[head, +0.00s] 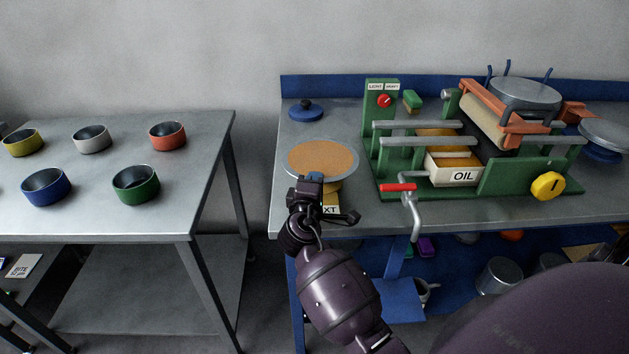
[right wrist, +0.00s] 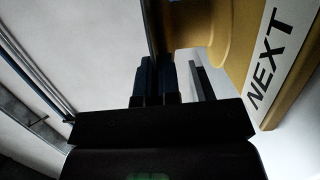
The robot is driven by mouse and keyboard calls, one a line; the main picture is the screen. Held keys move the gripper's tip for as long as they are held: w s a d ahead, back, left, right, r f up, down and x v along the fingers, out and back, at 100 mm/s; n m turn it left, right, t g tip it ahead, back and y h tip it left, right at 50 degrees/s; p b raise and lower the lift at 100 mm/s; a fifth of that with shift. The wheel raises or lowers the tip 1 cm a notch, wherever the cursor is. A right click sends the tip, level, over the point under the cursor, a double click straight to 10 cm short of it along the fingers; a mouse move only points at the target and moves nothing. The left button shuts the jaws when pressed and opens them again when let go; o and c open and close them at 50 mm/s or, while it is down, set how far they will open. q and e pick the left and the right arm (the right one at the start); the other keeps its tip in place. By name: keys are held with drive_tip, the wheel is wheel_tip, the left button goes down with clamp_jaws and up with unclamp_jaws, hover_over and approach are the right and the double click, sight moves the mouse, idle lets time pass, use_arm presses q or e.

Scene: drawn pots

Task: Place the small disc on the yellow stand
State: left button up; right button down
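A round disc with a speckled orange-brown face and grey rim (head: 320,157), which I take as the small disc, lies level at the near left of the right-hand workbench. Directly below it is the yellow stand (head: 331,188), with a partly hidden "NEXT" label that reads fully in the right wrist view (right wrist: 232,45). My right gripper (head: 309,183) is at the disc's near edge. In the right wrist view its fingers (right wrist: 157,78) are close together, with the thin dark disc edge between them. The disc appears to touch the stand's top. My left gripper is not in view.
A green machine with an "OIL" box (head: 463,177) and a red-handled crank (head: 399,187) stands right of the disc. A blue knobbed piece (head: 306,110) is behind it. A grey plate (head: 607,134) is far right. The left table (head: 95,218) holds several bowls; a gap separates the tables.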

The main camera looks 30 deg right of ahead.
drive_tip(key=c, duration=1.3)
unclamp_jaws()
drive_tip(key=shift+o, duration=0.2)
drive_tip(key=v, duration=1.1)
drive_tip(key=shift+b, duration=0.45)
drive_tip(key=shift+d, duration=0.1)
